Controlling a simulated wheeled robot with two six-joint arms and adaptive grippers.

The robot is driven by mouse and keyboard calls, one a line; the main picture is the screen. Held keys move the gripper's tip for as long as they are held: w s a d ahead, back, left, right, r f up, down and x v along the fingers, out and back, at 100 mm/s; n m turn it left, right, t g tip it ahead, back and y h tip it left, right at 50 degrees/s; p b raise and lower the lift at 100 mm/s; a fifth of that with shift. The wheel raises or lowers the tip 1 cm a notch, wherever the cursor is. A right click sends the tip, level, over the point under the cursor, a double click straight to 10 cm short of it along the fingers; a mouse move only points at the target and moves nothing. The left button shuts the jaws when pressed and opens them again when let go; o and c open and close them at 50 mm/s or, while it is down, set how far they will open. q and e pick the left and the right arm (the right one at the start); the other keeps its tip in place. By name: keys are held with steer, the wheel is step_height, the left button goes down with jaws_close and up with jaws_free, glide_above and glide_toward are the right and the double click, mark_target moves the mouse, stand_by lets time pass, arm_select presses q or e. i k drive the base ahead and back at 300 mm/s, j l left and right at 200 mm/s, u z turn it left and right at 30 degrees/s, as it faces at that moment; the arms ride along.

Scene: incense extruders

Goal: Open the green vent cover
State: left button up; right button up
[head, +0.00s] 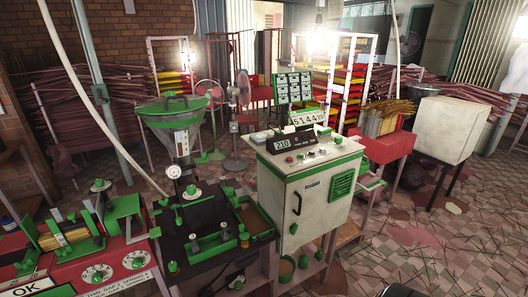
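Neither of my grippers can be made out in the head view, and nothing is touching the vent cover.
A machine with a green-lidded hopper (178,110) stands left of the cabinet. A red bench with dials (97,273) is at the lower left. A red stand (388,146) and a white box on legs (440,128) are behind right. The tiled floor (430,235) at right is mostly open.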

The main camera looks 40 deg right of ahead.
mark_target(338, 192)
steer(key=z, duration=2.1)
steer(key=u, duration=0.45)
steer(key=l+u, duration=0.1)
steer(key=u, duration=0.35)
steer(key=i+l+u, duration=0.1)
steer(key=u, duration=0.8)
steer(key=l+u, duration=0.1)
steer(key=u, duration=0.8)
steer(key=l+u, duration=0.1)
steer(key=u, duration=0.75)
steer(key=k+l, duration=0.15)
steer(key=k, duration=0.15)
steer(key=z, duration=0.45)
steer(key=k+z, duration=0.15)
steer(key=z, duration=0.7)
steer(key=k+z, duration=0.1)
steer(key=z, duration=0.3)
